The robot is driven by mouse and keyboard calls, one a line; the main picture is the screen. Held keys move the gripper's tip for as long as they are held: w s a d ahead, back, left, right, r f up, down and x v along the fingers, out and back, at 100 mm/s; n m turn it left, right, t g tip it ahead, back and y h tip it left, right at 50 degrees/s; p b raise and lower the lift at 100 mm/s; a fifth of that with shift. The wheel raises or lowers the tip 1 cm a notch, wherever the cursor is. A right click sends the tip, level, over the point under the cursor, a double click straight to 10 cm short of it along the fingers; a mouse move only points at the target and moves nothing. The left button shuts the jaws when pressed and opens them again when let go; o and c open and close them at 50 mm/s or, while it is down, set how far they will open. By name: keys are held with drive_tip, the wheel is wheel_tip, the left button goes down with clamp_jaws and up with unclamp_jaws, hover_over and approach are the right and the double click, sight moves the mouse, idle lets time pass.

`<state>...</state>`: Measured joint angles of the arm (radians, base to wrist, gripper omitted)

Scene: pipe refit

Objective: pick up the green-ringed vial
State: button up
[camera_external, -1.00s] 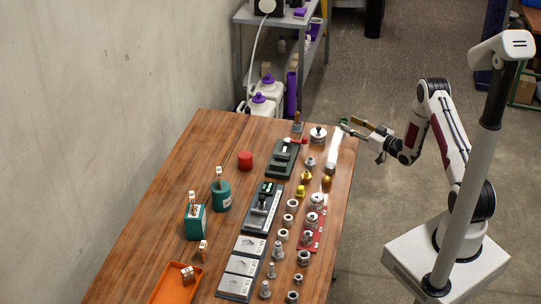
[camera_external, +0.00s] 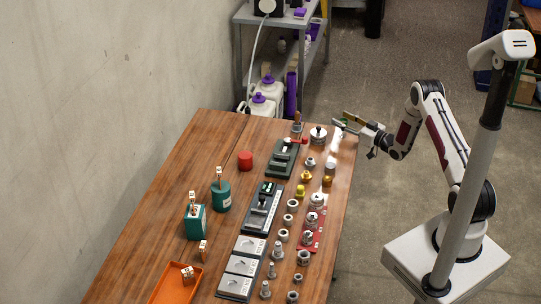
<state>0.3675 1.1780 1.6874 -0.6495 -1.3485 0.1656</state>
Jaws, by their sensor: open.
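My gripper (camera_external: 342,121) is open at the far right corner of the wooden table. Its two fingers point left. A small green patch, which appears to be the ring of the green-ringed vial (camera_external: 342,125), shows between or right beside the fingertips. The fingers cover most of the vial, and I cannot tell whether they touch it. A pale, bright streak lies on the table just in front of it; whether it is glare or part of an object is unclear.
A round metal piece (camera_external: 318,134) stands left of my gripper, beside a dark green fixture (camera_external: 283,158) with a red-handled part. Several brass and steel fittings line the table's right side. A red cylinder (camera_external: 245,160) and an orange tray (camera_external: 176,284) are further left. The right edge is close.

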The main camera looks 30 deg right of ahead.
drive_tip(key=c, duration=1.2)
drive_tip(key=shift+r, duration=0.2)
drive_tip(key=shift+r, duration=4.8)
